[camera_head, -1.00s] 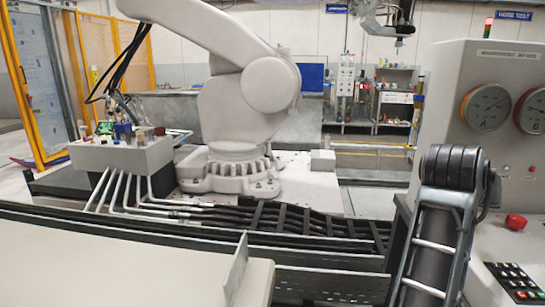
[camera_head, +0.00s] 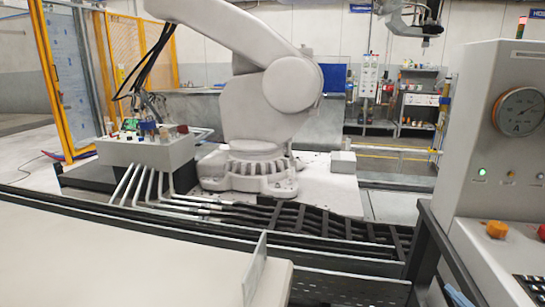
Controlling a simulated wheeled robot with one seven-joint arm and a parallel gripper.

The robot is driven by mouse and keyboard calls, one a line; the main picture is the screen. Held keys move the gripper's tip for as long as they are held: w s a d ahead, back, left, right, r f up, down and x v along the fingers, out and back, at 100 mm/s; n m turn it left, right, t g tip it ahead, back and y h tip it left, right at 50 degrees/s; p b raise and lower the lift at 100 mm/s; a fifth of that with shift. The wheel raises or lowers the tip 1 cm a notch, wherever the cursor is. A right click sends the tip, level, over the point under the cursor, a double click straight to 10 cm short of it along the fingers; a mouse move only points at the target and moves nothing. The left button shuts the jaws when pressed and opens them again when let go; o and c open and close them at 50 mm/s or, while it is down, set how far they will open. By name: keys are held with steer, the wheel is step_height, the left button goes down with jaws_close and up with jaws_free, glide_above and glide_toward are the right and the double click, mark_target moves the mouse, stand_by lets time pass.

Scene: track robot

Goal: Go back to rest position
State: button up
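My gripper is not in view. A large white industrial robot arm (camera_head: 292,85) stands on a round ribbed base (camera_head: 247,175) in the middle of the camera_head view. Its upper link reaches to the upper left, and black cables hang from it. Its lower end is partly hidden among small parts on a pale box.
The pale box (camera_head: 150,160) sends pipes into a black cable track (camera_head: 300,220). A pale control panel (camera_head: 482,120) with a gauge (camera_head: 518,110) stands at the right. A pale flat surface (camera_head: 110,255) fills the lower left. Yellow-framed fencing (camera_head: 125,55) stands behind.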

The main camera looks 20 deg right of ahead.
steer(key=s+a+f+m+y, duration=0.1)
steer(key=s+a+y, duration=0.5)
steer(key=s+a, duration=1.1)
steer(key=s+m, duration=0.1)
steer(key=s, duration=0.3)
steer(key=shift+a+f+y, duration=0.3)
steer(key=shift+a, duration=0.05)
steer(key=shift+d, duration=0.1)
stand_by(2.0)
